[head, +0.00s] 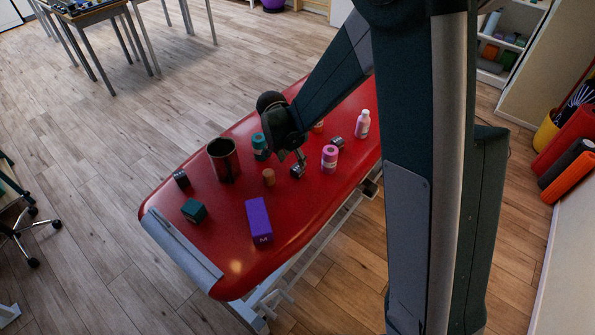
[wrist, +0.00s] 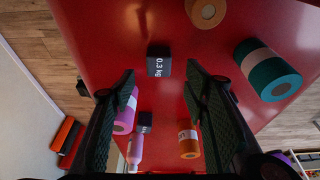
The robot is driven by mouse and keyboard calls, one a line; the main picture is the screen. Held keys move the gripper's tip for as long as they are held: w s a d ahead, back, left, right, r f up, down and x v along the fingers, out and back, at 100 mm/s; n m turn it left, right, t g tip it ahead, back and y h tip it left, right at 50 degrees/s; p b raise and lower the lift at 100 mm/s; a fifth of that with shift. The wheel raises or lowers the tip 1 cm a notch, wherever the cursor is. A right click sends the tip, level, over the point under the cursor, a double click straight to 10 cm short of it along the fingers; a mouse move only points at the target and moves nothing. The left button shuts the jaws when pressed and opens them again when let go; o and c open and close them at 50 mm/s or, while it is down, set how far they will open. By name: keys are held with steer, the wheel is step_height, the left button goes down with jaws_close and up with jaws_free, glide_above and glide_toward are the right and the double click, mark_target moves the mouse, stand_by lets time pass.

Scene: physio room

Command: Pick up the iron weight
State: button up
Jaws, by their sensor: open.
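A small dark block marked "0.3 kg" (wrist: 158,62), the iron weight, lies on the red treatment table (head: 235,270). In the head view the weight (head: 296,172) shows just below my gripper (head: 299,157). In the wrist view my gripper (wrist: 160,76) is open and empty. Its two fingers are apart, left and right of the weight's line, and the weight appears just beyond the fingertips. I cannot tell the exact height gap. Two other small dark blocks lie on the table, one (head: 337,142) to the right and one (head: 181,180) at the left.
A tan cylinder (head: 269,177), a teal roll (head: 260,147) and a pink roll (head: 329,159) stand close around the weight. An orange roll (wrist: 189,143) and a pink bottle (head: 362,125) are farther off. A dark cup (head: 224,160), green block (head: 194,211) and purple box (head: 258,221) stand left.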

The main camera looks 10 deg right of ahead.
mark_target(298, 167)
stand_by(0.3)
steer(key=shift+b+x, duration=0.3)
steer(key=shift+x, duration=1)
steer(key=shift+b+x, duration=0.8)
steer(key=shift+x, duration=1.85)
steer(key=shift+d+r, duration=0.1)
steer(key=shift+d, duration=0.05)
steer(key=shift+c, duration=0.7)
steer(key=c, duration=1)
